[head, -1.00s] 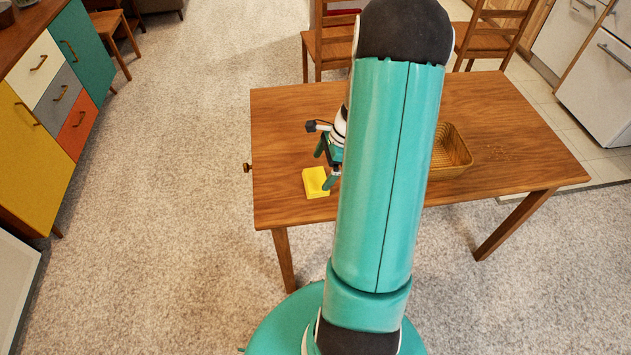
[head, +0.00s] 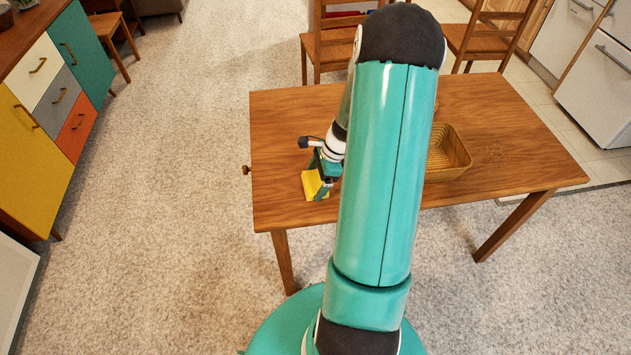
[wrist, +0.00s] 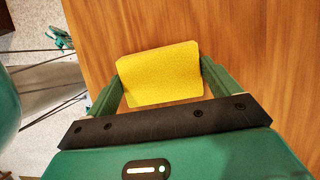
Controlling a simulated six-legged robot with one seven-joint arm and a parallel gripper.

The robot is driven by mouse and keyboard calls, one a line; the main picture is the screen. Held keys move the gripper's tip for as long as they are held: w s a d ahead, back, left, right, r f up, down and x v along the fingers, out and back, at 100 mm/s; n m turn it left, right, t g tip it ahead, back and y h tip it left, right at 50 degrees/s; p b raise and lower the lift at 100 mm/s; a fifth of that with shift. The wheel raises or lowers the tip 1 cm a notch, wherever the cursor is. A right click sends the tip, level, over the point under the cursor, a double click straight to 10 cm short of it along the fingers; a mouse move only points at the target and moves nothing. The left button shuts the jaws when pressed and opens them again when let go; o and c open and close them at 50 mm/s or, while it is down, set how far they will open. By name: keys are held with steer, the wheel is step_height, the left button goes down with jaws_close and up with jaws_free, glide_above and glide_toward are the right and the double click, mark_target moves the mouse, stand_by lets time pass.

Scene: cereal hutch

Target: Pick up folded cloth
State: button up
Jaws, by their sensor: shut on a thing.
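The folded cloth (head: 312,185) is a small yellow block on the wooden table, near its front left part. In the wrist view the cloth (wrist: 160,75) lies between my two green fingers, which touch its left and right ends. My gripper (head: 322,188) is shut on the cloth from above and partly hides it in the head view. I cannot tell whether the cloth rests on the table or is just off it.
A wicker basket (head: 448,152) stands on the right part of the table (head: 500,130), partly behind my arm. Wooden chairs (head: 328,45) stand at the far side. A coloured cabinet (head: 50,85) is at the left. The table's left end is clear.

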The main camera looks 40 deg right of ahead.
mark_target(312, 183)
steer(key=shift+r, duration=0.1)
steer(key=shift+r, duration=0.2)
steer(key=v, duration=0.3)
steer(key=shift+a+r, duration=0.3)
steer(key=shift+r, duration=0.1)
steer(key=s+d+r, duration=0.5)
steer(key=s+r, duration=0.3)
steer(key=s, duration=0.4)
steer(key=shift+r, duration=0.4)
steer(key=shift+s+d, duration=0.1)
steer(key=shift+s, duration=0.05)
steer(key=shift+o, duration=0.8)
steer(key=shift+c, duration=0.4)
